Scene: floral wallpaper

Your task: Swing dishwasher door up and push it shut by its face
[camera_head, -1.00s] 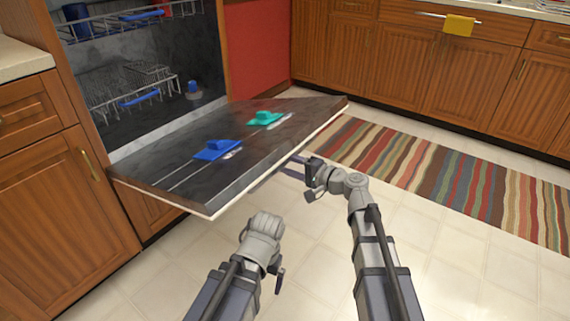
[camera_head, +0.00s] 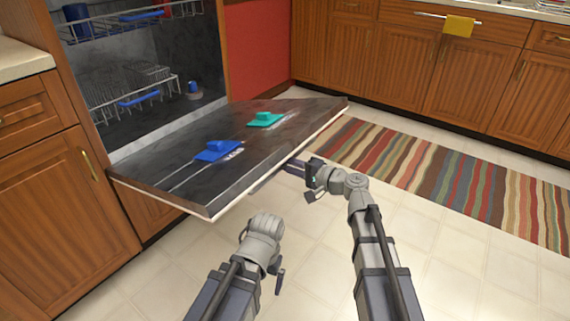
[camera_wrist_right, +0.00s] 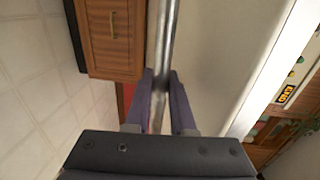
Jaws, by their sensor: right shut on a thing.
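The dishwasher door (camera_head: 180,178) is swung down and open in the head view, sloping slightly, its dark inner face up. A blue piece (camera_head: 217,151) and a turquoise piece (camera_head: 265,120) sit on that face. My right gripper (camera_head: 291,166) is at the door's outer edge. In the right wrist view its fingers (camera_wrist_right: 161,80) are shut around the metal handle bar (camera_wrist_right: 168,30), beside the door's pale outer face (camera_wrist_right: 213,60). My left gripper (camera_head: 262,235) is below and in front of the door, apart from it. Its fingers are hidden.
The dishwasher's upper rack (camera_head: 130,20) and lower rack (camera_head: 130,88) are inside the tub. Wooden cabinets (camera_head: 70,190) flank it on the left and more line the back. A striped rug (camera_head: 440,180) lies on the right. The tiled floor (camera_head: 320,260) around my arms is clear.

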